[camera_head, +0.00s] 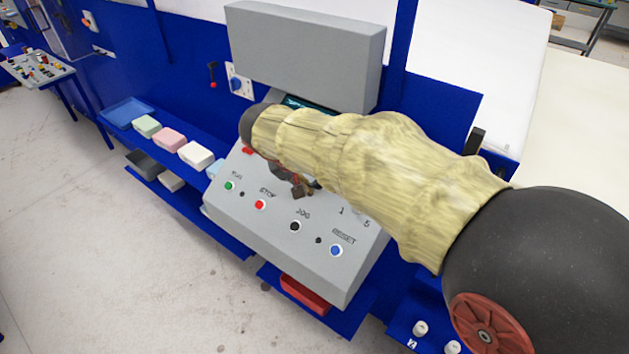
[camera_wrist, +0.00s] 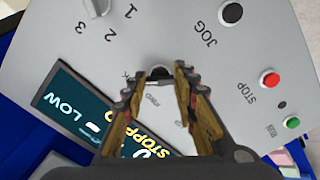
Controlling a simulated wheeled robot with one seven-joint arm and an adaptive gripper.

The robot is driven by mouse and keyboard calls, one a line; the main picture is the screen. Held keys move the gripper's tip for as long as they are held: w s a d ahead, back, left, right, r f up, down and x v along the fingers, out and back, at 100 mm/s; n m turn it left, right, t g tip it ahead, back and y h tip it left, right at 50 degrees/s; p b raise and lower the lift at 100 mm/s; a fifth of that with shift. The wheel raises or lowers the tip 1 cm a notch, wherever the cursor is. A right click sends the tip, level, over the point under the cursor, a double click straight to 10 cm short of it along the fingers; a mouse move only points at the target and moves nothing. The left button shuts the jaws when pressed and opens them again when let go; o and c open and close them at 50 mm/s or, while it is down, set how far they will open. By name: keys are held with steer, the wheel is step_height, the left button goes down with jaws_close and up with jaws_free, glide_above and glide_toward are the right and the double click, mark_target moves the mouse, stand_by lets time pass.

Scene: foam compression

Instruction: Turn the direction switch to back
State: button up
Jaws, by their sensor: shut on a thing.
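The direction switch is a dark knob (camera_wrist: 159,72) on the grey panel, seen in the wrist view between my fingertips. A partly covered "FWD" label lies beside it, and the other markings there are too hidden to read. My gripper (camera_wrist: 155,80) is shut on the knob, one finger on each side. I cannot tell exactly which way the knob points. In the head view my arm covers the switch, and only a bit of my gripper (camera_head: 301,188) shows below the arm, close to the panel.
The grey control panel (camera_head: 275,235) has a green RUN button (camera_head: 229,185), a red STOP button (camera_head: 260,204), a black JOG button (camera_head: 295,226) and a blue RESET button (camera_head: 336,250). A selector marked 1, 2, 3 (camera_wrist: 97,6) and a screen (camera_wrist: 75,112) reading "LOW" flank my gripper. Foam blocks (camera_head: 172,139) sit left.

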steer(key=o, duration=1.2)
steer(key=shift+c, duration=0.2)
steer(key=v, duration=1.2)
steer(key=shift+w, duration=0.1)
steer(key=s+d+f+n+g+y, duration=0.1)
steer(key=s+d+f+n+y, duration=0.2)
steer(key=s+f, duration=0.5)
steer(key=s+d+r+m+t+y, duration=0.1)
steer(key=s+d+m, duration=0.4)
steer(key=s+d, duration=0.9)
steer(key=d, duration=0.3)
steer(key=shift+s+d+t, duration=0.25)
steer(key=shift+t, duration=0.15)
